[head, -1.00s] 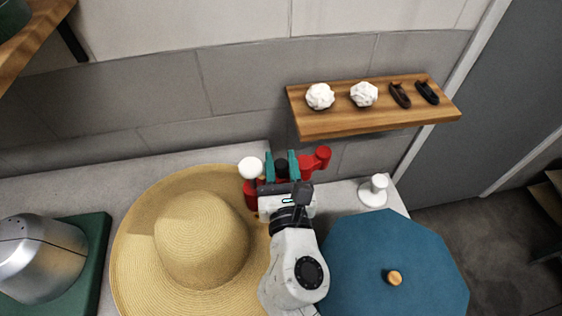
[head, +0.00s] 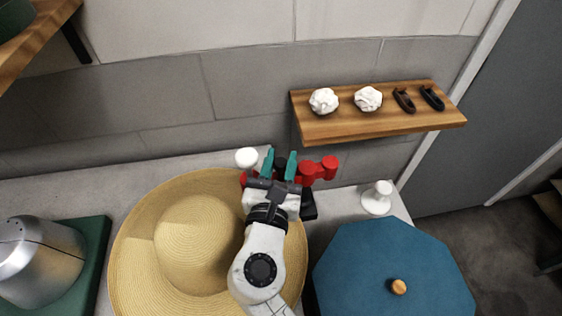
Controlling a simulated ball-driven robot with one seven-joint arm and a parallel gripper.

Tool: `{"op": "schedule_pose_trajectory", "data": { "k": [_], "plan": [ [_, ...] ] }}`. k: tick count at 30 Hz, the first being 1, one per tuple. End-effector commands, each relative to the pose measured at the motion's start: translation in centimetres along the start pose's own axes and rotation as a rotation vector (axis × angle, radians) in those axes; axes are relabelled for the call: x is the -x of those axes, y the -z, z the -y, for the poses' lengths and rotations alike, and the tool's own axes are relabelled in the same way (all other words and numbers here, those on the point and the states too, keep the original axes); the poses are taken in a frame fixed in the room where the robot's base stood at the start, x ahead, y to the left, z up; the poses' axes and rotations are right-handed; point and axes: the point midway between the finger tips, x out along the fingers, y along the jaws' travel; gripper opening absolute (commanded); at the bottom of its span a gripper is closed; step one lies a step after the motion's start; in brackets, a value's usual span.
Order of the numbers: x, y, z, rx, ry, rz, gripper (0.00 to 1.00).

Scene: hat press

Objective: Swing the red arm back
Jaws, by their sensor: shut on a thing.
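The red arm (head: 311,173) shows behind and to the right of my gripper, with rounded red ends. More red shows at the left of the gripper, beside a white round knob (head: 247,158). My gripper (head: 280,167), with teal fingers, is shut on a dark part between them, which looks to belong to the red arm. My wrist hides most of the mechanism. A straw hat (head: 203,245) lies below and to the left, its brim partly behind my arm.
A blue octagonal lid-like piece (head: 365,265) with a wooden knob lies at the right. A white peg (head: 377,197) stands behind it. A wooden shelf (head: 380,123) with small items hangs above. A metal vessel (head: 40,260) stands on a green base at the left.

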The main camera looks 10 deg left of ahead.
Motion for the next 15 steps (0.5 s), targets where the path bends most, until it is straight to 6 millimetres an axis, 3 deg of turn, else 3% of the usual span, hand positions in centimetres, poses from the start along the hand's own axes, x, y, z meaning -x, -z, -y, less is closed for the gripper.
{"op": "schedule_pose_trajectory", "data": {
  "k": [1, 2, 3, 8, 15],
  "plan": [
    [0.02, -0.01, 0.00, 0.002, 0.000, 0.001, 0.00],
    [0.02, -0.01, 0.00, 0.002, 0.000, 0.000, 0.34],
    [0.02, -0.01, 0.00, 0.002, -0.001, 0.001, 0.38],
    [0.02, -0.01, 0.00, 0.001, -0.001, 0.000, 0.52],
    [0.12, 0.01, 0.00, 0.001, -0.002, 0.000, 0.52]
  ]
}}
